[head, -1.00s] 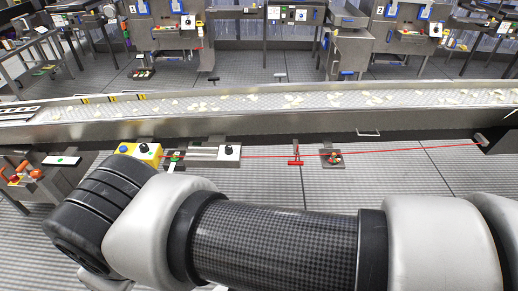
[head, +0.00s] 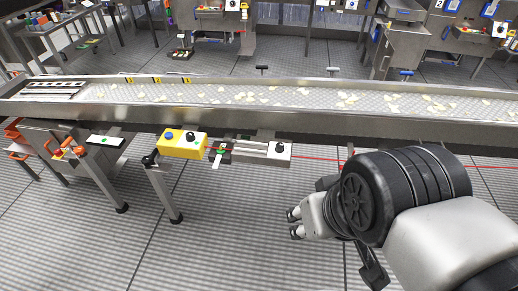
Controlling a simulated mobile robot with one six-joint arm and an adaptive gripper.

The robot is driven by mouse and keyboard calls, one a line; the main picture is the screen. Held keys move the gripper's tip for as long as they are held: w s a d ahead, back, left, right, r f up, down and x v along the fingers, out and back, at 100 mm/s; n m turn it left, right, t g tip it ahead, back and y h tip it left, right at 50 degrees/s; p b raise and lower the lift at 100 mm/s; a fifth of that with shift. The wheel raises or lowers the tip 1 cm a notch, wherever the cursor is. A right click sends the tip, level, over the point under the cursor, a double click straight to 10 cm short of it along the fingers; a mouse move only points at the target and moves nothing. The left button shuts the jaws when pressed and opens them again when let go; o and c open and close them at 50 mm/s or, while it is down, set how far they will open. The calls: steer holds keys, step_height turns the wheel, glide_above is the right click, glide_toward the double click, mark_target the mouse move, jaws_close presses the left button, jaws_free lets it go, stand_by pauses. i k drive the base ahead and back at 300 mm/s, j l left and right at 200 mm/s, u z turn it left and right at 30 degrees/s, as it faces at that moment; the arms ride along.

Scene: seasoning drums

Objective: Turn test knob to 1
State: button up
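A yellow control box (head: 183,143) with a blue button (head: 169,136) and a black knob (head: 191,137) is mounted below the conveyor's near side. To its right, a grey panel (head: 250,152) carries another black knob (head: 280,147). The labels are too small to read, so I cannot tell which is the test knob or where either points. My gripper (head: 293,223) is below and right of the grey panel in the picture, pointing left. Its two dark fingertips are apart with nothing between them. It appears clear of both panels.
The conveyor (head: 330,121) with pale pieces on it runs across the view. A red cord (head: 318,158) runs right from the grey panel, passing behind my arm. A metal stand (head: 75,155) with orange-red parts is at left. The floor below the panels is open.

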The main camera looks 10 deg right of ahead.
mark_target(280, 147)
steer(key=i+l, duration=0.95)
steer(key=l, duration=0.05)
